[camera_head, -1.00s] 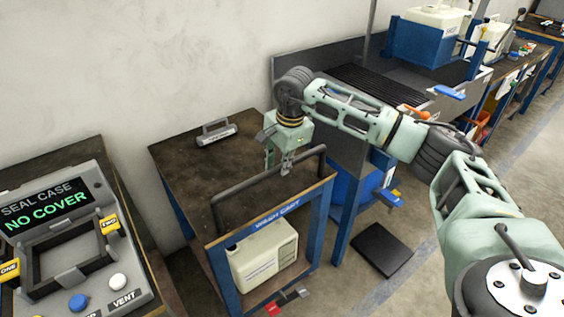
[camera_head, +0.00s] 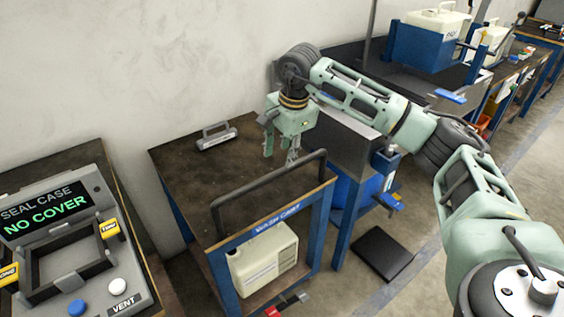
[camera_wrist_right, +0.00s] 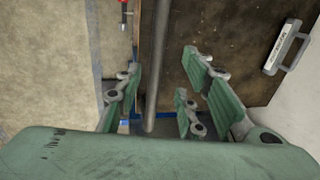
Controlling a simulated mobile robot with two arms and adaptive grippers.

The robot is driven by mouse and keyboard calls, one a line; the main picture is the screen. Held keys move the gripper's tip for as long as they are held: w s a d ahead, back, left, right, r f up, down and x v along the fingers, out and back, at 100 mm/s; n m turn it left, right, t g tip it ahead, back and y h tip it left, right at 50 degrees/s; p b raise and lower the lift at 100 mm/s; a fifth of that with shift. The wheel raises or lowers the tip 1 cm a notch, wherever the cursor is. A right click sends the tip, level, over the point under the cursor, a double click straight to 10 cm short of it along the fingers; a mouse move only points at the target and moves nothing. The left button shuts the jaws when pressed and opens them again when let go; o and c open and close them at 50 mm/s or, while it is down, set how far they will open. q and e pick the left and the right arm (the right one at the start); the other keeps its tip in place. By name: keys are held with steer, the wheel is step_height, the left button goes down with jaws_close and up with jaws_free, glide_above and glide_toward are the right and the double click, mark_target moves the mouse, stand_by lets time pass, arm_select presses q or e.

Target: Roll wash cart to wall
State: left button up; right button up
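The wash cart has blue legs, a dark worn top (camera_head: 215,168) and a "WASH CART" label on its front edge. Its dark tubular handle (camera_head: 262,184) rises along the front edge of the top. My right gripper (camera_head: 281,150) points down over the cart, close to the handle's right end. In the right wrist view the fingers (camera_wrist_right: 160,105) are spread, and the handle (camera_wrist_right: 156,60) runs between them in the picture without visible contact. My left gripper is out of view. The wall (camera_head: 130,60) stands behind the cart.
A bench with a "NO COVER" panel (camera_head: 45,212) stands left of the cart. A cream canister (camera_head: 262,262) sits on the cart's lower shelf. A metal bracket-like item (camera_head: 215,136) lies on top. A sink bench stands close on the right; a dark mat (camera_head: 381,254) lies on the floor.

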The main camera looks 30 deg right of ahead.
step_height(320, 180, up, 6)
steer(key=s, duration=0.1)
steer(key=shift+s, duration=0.1)
stand_by(0.4)
